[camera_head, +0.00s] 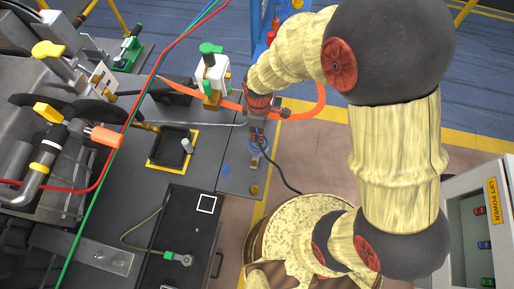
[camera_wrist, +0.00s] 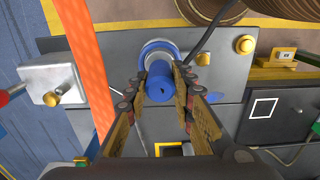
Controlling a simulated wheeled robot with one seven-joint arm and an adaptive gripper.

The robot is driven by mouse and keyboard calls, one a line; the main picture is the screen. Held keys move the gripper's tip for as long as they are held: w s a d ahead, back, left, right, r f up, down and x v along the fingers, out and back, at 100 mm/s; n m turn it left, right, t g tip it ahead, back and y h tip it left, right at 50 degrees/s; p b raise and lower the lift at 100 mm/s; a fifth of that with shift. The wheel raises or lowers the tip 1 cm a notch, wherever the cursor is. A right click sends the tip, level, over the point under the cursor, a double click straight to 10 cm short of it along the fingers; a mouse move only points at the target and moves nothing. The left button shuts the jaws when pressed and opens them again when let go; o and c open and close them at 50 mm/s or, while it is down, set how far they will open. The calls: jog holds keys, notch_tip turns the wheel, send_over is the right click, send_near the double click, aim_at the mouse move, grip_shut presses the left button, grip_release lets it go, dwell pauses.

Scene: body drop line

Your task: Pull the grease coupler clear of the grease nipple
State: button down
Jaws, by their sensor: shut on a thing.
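My gripper (camera_wrist: 161,74) is shut on a blue cylinder, which looks like the grease coupler (camera_wrist: 159,88). The two fingers lie along its left and right sides in the wrist view. A blue collar with a pale metal ring shows behind it; I cannot tell whether the coupler is seated there or apart. The grease nipple cannot be made out. In the head view my gripper (camera_head: 257,121) is over the grey plate (camera_head: 238,178), and the coupler is mostly hidden by it. A dark hose (camera_head: 282,174) runs from there toward the lower right.
An orange band (camera_wrist: 88,65) passes left of my gripper, beside a pale box with a yellow knob (camera_wrist: 50,83). A white block with a green top (camera_head: 213,75) stands nearby. A black panel with a white square (camera_head: 184,228) lies below. A cabinet (camera_head: 477,185) stands right.

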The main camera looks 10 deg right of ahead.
jog(key=shift+r+p, duration=2.3)
jog(key=shift+r, duration=0.75)
